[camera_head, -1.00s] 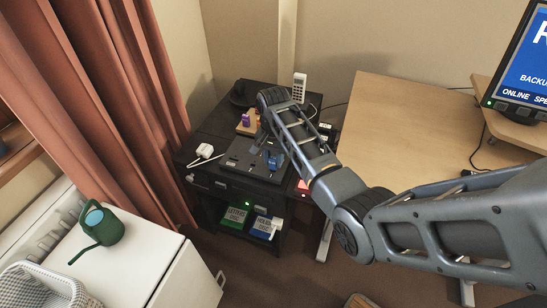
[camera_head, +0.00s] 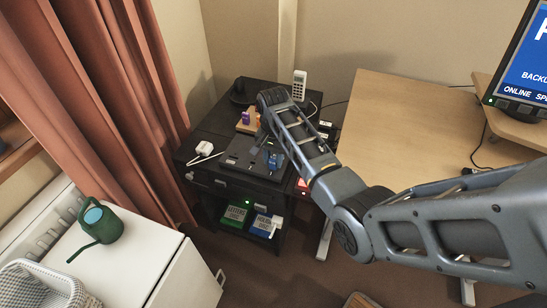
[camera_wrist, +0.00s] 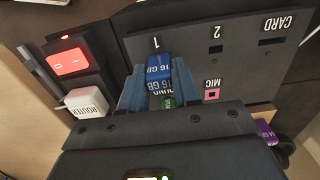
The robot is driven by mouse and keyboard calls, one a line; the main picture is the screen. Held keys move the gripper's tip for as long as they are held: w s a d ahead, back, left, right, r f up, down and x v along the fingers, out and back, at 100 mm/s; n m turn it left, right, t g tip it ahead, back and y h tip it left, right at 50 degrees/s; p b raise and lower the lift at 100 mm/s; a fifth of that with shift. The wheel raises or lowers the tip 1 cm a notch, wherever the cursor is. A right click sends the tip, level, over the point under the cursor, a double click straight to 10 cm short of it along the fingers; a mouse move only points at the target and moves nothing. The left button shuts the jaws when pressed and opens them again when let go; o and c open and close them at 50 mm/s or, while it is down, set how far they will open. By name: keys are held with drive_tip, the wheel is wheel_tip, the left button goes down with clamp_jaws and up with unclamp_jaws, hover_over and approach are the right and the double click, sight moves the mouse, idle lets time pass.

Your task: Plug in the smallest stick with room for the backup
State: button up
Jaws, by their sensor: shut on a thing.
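A blue stick marked 16 GB (camera_wrist: 159,70) is between the fingers of my gripper (camera_wrist: 159,85) in the wrist view. My gripper is shut on it. The stick is at the port marked 1 on the dark panel (camera_wrist: 190,40); it hides that port, and I cannot tell whether it is in it. The port marked 2 (camera_wrist: 217,48) is empty. A purple stick (camera_wrist: 264,132) lies to the right. In the head view my gripper (camera_head: 272,158) is low over the dark unit (camera_head: 243,152) on the black stand.
On the panel are a CARD slot (camera_wrist: 265,41), a pink MIC socket (camera_wrist: 212,95) and a green socket (camera_wrist: 168,102). A lit red switch (camera_wrist: 68,61) and a white ROUTER plug (camera_wrist: 87,102) are at left. A wooden block (camera_head: 248,127) holds sticks. The desk (camera_head: 400,130) is mostly clear.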

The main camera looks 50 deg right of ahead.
sight(273, 157)
drive_tip(key=shift+f, duration=0.15)
drive_tip(key=o, duration=1.1)
drive_tip(key=shift+c, duration=0.2)
drive_tip(key=shift+r, duration=3.95)
